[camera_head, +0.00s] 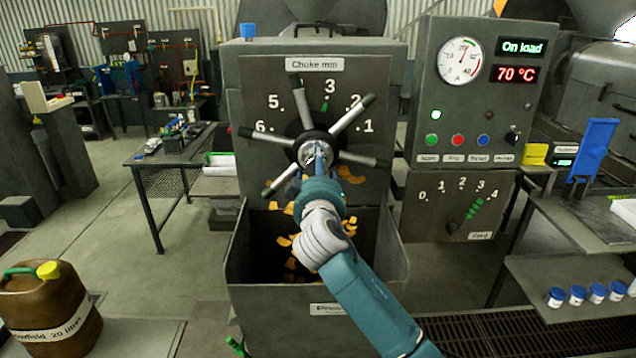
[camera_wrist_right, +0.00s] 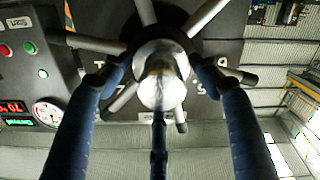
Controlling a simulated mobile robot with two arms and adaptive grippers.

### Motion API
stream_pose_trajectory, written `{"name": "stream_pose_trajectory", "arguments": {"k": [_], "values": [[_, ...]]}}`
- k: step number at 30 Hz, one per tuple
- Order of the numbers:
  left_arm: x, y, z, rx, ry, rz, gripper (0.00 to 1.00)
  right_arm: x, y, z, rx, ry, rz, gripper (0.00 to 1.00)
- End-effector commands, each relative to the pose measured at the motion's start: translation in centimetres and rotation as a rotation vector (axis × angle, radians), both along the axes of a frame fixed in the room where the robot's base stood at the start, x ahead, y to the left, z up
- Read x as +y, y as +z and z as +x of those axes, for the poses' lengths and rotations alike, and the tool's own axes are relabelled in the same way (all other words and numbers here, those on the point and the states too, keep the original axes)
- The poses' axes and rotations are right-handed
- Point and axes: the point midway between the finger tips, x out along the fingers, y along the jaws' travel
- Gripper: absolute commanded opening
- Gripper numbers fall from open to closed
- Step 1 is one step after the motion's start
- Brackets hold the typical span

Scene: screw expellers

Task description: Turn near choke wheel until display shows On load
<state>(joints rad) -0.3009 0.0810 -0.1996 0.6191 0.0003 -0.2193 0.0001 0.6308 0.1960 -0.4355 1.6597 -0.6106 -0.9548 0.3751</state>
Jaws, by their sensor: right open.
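The near choke wheel (camera_head: 350,117) is a dark spoked wheel with a bright metal hub, on a grey panel labelled Choke mm. A green pointer mark shows just below the 3 on its scale. The display (camera_head: 522,47) reads On load in green. My right gripper (camera_head: 318,160) is at the hub, and it hides part of the wheel's lower middle. In the right wrist view the open blue fingers of my right gripper (camera_wrist_right: 160,80) stand around the shiny hub (camera_wrist_right: 162,82), with spokes fanning out behind. Whether they touch it is unclear. My left gripper is out of view.
A red readout (camera_head: 516,74) shows 70 °C beside a round ammeter (camera_head: 460,61). Below are coloured buttons and a feed scale (camera_head: 463,205). An open bin (camera_head: 240,262) with orange pieces sits under the wheel. A brown canister (camera_head: 48,308) stands at lower left; open floor lies behind it.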

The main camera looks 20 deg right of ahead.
Motion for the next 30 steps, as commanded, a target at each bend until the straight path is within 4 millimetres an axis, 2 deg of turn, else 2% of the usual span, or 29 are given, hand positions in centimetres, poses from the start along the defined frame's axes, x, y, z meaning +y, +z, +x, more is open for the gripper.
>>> {"name": "stream_pose_trajectory", "arguments": {"k": [6,12,18,30], "values": [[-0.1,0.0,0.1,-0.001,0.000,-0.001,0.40,1.4,-0.2,-4.7,0.002,0.002,0.003,0.62],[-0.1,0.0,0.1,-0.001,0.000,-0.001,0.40,2.1,-0.2,-7.6,0.003,0.000,0.001,0.62],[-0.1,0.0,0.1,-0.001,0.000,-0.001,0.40,2.3,-0.1,-8.6,0.003,-0.001,0.000,0.62],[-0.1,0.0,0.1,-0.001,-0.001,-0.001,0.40,2.3,-0.3,-8.6,0.007,-0.001,0.002,0.62]]}}
